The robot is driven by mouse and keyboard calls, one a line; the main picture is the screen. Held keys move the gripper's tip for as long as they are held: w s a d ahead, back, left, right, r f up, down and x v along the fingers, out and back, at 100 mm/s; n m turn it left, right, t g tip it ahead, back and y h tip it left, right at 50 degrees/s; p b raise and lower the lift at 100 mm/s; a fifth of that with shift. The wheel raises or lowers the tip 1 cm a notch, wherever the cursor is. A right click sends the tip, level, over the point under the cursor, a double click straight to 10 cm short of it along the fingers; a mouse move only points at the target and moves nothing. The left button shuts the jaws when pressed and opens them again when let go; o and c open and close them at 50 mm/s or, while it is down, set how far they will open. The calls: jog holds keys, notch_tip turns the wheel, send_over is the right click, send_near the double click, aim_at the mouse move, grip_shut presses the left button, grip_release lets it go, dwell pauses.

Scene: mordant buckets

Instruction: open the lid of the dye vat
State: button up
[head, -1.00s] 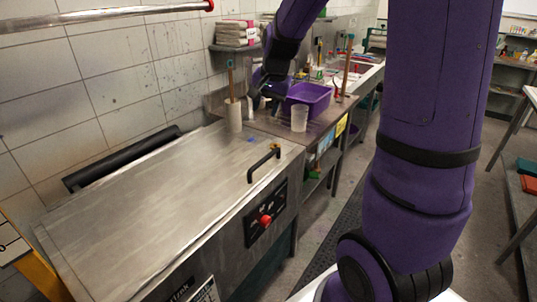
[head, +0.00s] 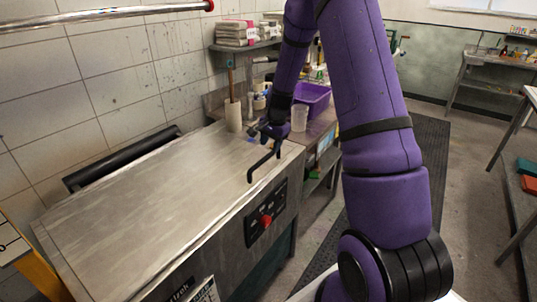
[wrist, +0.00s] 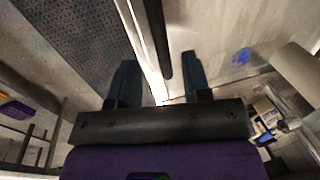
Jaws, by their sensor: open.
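The dye vat is a long steel box with a flat, closed lid (head: 150,195) in the head view. A black bar handle (head: 262,165) stands on the lid near its front right edge. My gripper (head: 265,138) is over the lid's right end, close to the handle's far end. In the wrist view my gripper (wrist: 159,62) shows two dark, spread fingers with nothing held. The handle (wrist: 163,40) is a dark bar lying between the finger lines in that view; I cannot tell how deep it sits between them.
A control panel with a red knob (head: 266,220) is on the vat's front. A black roll (head: 120,160) runs behind the lid.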

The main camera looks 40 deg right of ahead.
aim_at(268, 155)
jog(key=shift+w+a+f, duration=0.1)
jog(key=shift+w+f, duration=0.15)
jog(key=shift+f, duration=1)
jog(key=shift+w+a+f, duration=0.1)
jog(key=shift+w+f, duration=0.1)
jog(key=shift+f, duration=1.05)
grip_shut()
